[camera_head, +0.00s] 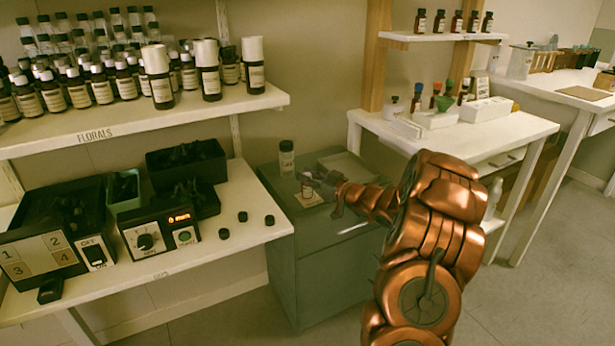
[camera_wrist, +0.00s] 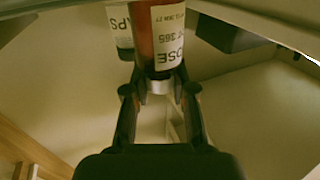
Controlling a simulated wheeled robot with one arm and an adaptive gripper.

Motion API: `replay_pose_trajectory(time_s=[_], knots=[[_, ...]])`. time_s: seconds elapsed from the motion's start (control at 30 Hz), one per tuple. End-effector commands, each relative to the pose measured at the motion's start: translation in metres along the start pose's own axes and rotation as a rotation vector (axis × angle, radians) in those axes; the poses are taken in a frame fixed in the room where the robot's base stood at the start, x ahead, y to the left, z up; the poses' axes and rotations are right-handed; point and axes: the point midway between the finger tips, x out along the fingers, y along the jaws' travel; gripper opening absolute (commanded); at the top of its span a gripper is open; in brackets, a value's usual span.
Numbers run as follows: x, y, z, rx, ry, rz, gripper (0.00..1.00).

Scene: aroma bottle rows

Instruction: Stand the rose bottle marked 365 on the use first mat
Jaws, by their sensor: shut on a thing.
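The bottle looks upright, over or on a small pale mat (camera_head: 312,200). I cannot tell whether its base touches. The mat's wording is unreadable.
A shallow tray (camera_head: 346,166) lies at the cabinet's back right. Bottle rows fill the FLORALS shelf (camera_head: 140,120).

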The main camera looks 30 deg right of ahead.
Motion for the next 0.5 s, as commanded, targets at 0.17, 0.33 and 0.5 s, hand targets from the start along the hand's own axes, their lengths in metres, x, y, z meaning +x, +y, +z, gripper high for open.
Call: replay_pose_trajectory(time_s=[0.17,0.33,0.5], knots=[[-0.0001,0.0001,0.0001,0.0,0.0,0.0,0.42],[0.0,0.0,0.0001,0.0,0.0,0.0,0.5],[0.0,0.0,0.0,-0.001,0.0,0.0,0.5]])
